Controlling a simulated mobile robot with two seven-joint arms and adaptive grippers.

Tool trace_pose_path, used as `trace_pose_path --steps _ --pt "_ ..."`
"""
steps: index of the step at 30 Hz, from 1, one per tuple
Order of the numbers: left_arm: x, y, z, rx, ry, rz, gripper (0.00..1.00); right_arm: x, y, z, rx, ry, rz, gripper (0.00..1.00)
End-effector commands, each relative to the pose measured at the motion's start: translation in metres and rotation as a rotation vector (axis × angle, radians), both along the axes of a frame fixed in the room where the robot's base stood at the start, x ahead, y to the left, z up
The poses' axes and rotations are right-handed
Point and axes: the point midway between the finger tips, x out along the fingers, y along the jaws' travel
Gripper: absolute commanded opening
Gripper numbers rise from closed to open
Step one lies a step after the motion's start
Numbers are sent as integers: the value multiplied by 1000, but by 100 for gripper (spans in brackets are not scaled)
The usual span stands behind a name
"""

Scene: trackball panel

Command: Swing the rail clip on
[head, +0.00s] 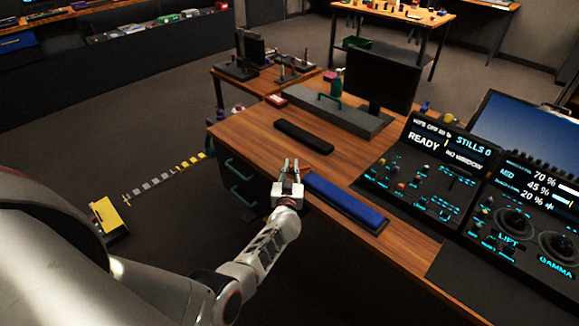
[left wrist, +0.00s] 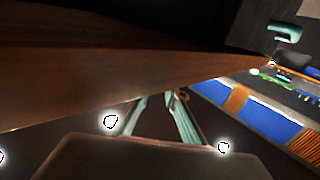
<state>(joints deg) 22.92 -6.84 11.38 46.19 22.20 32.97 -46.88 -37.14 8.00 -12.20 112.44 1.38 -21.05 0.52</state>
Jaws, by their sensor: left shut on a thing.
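My left gripper (head: 291,166) is at the front edge of the wooden desk, just left of the blue padded rest. In the left wrist view its two pale green fingers (left wrist: 162,105) come close together beside the wooden desk edge. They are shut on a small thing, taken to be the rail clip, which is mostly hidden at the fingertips. A small brownish piece (left wrist: 182,95) shows by the tips, too blurred to make out. The clip's seat cannot be made out. My right gripper is not in view.
The blue padded rest (head: 345,201) lies along the desk edge. Behind it are a black bar (head: 303,136) and a long grey box (head: 336,114). Control panels with lit screens (head: 433,143) stand to the right. Bare desk wood (head: 250,135) lies left of the black bar.

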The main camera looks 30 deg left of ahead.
Motion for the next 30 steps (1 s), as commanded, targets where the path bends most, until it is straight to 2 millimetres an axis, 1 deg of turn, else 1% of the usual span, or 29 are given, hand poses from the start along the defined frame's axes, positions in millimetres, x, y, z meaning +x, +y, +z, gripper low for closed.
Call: trace_pose_path --steps 8,9,10,22,26,30 --pt "0 0 1 0 -1 0 0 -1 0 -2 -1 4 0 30" --pt "0 0 1 0 -1 0 22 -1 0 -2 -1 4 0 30" --pt "0 0 1 0 -1 0 28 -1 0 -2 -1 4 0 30" --pt "0 2 0 0 -1 -7 28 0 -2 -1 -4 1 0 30" --pt "-1 10 0 6 -1 -39 28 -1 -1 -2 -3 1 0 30" --pt "-3 22 0 8 0 -97 28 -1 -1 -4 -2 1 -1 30"
